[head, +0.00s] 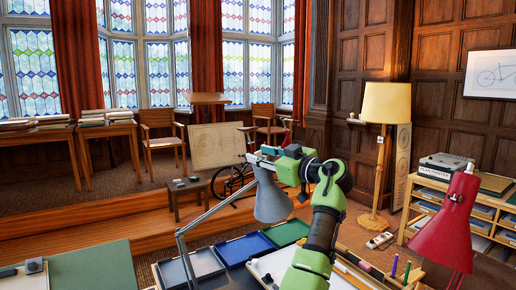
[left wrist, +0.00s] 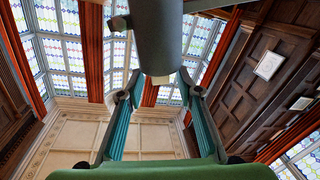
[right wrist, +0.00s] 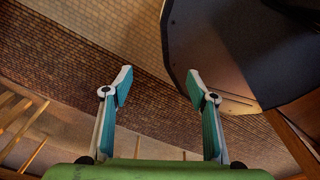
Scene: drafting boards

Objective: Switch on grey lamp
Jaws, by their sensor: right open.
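The grey lamp (head: 272,203) has a cone shade hanging from a thin jointed arm over the drafting boards. My left gripper (head: 264,156) is at the top of the shade. In the left wrist view, a dark grey cylinder, likely part of the lamp (left wrist: 162,40), lies at the fingertips of my left gripper (left wrist: 160,76). The fingers are apart, but I cannot tell if they press on it. The lamp's bulb and switch are not clearly seen. My right gripper (right wrist: 160,78) is open and empty, seen only in its own wrist view.
A red lamp (head: 447,222) stands at the right. Blue and green trays (head: 246,249) lie below the grey lamp. A yellow-shaded floor lamp (head: 385,103) stands behind. A dark panel (right wrist: 240,50) is close to the right gripper.

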